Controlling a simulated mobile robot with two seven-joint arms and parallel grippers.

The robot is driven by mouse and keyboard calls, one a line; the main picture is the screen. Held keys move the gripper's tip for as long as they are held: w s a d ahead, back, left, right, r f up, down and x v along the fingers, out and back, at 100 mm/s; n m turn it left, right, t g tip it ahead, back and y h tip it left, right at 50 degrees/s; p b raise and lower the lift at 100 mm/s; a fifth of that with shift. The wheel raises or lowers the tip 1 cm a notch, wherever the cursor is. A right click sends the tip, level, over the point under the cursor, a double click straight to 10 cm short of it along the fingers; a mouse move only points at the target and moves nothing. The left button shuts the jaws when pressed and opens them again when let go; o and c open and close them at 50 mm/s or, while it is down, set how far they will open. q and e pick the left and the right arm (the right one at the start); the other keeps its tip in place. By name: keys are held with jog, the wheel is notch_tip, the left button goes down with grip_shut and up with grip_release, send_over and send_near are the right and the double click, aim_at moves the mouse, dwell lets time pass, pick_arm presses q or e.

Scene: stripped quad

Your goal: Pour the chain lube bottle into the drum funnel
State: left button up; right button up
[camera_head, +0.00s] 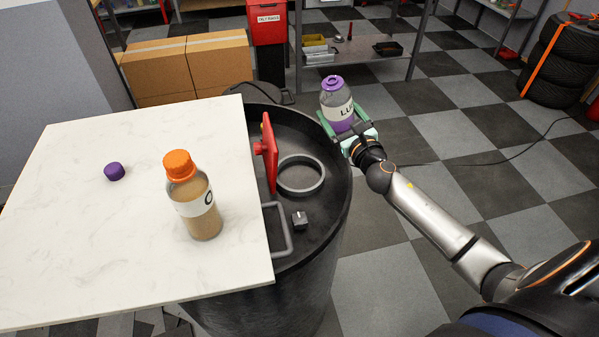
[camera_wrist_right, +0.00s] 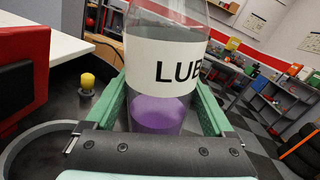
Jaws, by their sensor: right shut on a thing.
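The chain lube bottle (camera_head: 338,104) is clear with purple liquid low inside, a white "LUBE" label and a purple neck. My right gripper (camera_head: 347,126) is shut on it and holds it nearly upright by the drum's far right rim. In the right wrist view the bottle (camera_wrist_right: 165,75) stands between the green fingers (camera_wrist_right: 160,105). The drum funnel (camera_head: 329,209) is a wide black basin on a drum. A grey ring (camera_head: 300,191) stands in it, left of and nearer than the bottle. A red lid (camera_head: 268,160) stands upright beside the ring. My left gripper is out of view.
A white marble tabletop (camera_head: 75,245) overlaps the drum's left side. On it are an orange-capped bottle (camera_head: 192,200) of brown liquid and a loose purple cap (camera_head: 114,171). A grey handle (camera_head: 288,238) rises at the basin's near side. Boxes (camera_head: 190,65) and shelving (camera_head: 360,50) stand behind.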

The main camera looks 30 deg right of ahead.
jog(key=shift+r+n, duration=0.15)
jog(key=shift+n, duration=0.15)
jog(key=shift+a+f+n+t+y+b, duration=0.2)
jog(key=shift+f+n+b, duration=0.15)
jog(key=shift+n+b, duration=0.6)
jog(key=shift+a+f+n+t+y+b, duration=0.1)
jog(key=shift+f+n+t+b, duration=0.15)
jog(key=shift+n+b, duration=0.65)
jog(key=shift+d+f+n+b, duration=0.15)
jog(key=shift+d+n+b, duration=0.2)
jog(key=shift+n, duration=0.6)
jog(key=shift+d+f+n+b, duration=0.1)
jog(key=shift+f+n+b, duration=0.45)
jog(key=shift+b, duration=0.35)
jog(key=shift+r, duration=0.15)
jog(key=shift+d, duration=0.1)
jog(key=shift+f+n+b, duration=0.25)
jog(key=shift+n+b, duration=0.1)
jog(key=shift+d+f, duration=0.1)
jog(key=shift+f, duration=0.05)
jog(key=shift+d+n+y+b, duration=0.15)
jog(key=shift+n+y+b, duration=0.15)
jog(key=shift+n+b, duration=0.25)
